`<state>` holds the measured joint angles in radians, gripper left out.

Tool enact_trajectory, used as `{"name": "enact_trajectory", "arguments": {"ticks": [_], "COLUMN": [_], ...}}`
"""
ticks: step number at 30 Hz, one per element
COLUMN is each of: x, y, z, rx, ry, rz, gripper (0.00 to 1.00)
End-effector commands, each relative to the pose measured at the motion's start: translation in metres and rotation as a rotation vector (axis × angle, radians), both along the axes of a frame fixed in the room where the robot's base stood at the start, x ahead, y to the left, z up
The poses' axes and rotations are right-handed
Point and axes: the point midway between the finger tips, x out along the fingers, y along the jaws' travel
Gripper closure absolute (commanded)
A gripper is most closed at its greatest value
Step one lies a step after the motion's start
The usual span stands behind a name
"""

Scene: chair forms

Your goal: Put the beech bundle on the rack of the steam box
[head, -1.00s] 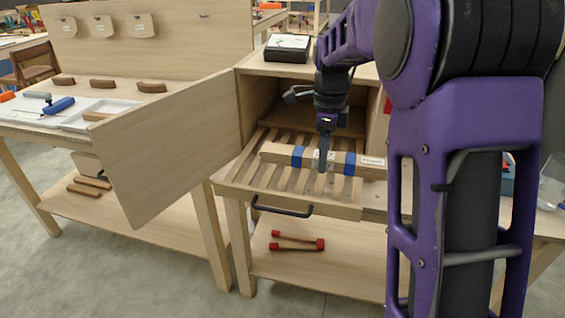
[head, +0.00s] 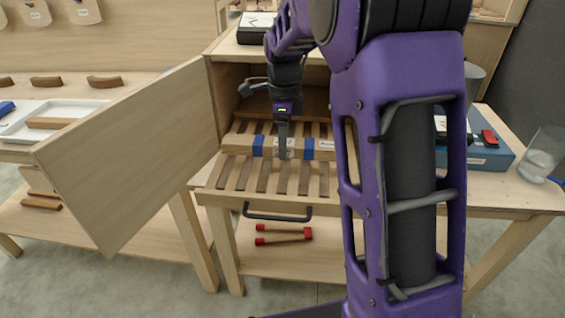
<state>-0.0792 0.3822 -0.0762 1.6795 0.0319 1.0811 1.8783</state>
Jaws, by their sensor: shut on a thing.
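The beech bundle (head: 238,143) is a light wood stack with two blue bands and white labels. My gripper (head: 283,152) points down and is shut on its middle, between the bands. The steam box (head: 213,95) is an open-fronted wooden box on the bench. Its slatted rack (head: 228,198) is pulled out at the front. The bundle lies crosswise over the rear part of the rack, near the box opening. I cannot tell whether it touches the slats. My arm hides the area by the bundle's right end.
The box's door (head: 130,155) stands open to the left. A rack handle (head: 277,215) juts forward. A blue device (head: 485,155) and a clear jar (head: 541,153) stand at right. A white tray (head: 45,135) is at left. Red-ended tools (head: 284,236) lie on the lower shelf.

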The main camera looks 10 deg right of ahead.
Motion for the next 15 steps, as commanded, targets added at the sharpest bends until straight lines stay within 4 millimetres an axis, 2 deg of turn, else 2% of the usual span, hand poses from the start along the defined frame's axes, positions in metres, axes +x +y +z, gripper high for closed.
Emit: {"name": "enact_trajectory", "arguments": {"ticks": [5, 12, 15], "x": [0.000, 0.000, 0.000], "y": [0.000, -0.001, 0.000], "z": [-0.014, -0.052, -0.055], "rx": [0.000, 0.000, 0.000], "ry": [-0.001, 0.000, -0.002], "rz": [0.000, -0.002, -0.001], "gripper": [1.00, 1.00, 1.00]}}
